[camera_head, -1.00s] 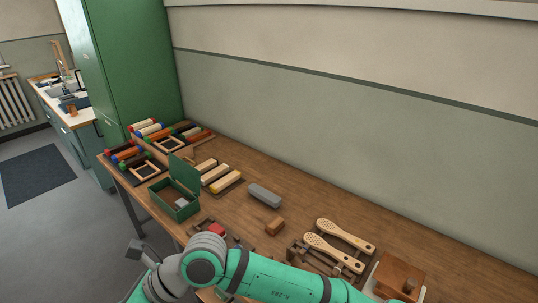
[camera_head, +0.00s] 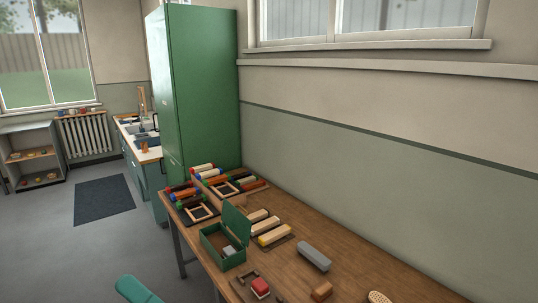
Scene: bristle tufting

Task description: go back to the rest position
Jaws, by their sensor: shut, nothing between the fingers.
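My gripper is outside the head camera view. Only a short green piece of my arm shows at the bottom edge, left of the wooden workbench (camera_head: 318,284). It hangs over the grey floor in the picture, apart from the bench items. The part of the arm that carries the gripper is hidden below the frame, so the state of the fingers does not show.
An open green box (camera_head: 222,250) stands near the bench's left edge. A tall green cabinet (camera_head: 195,90) stands behind.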

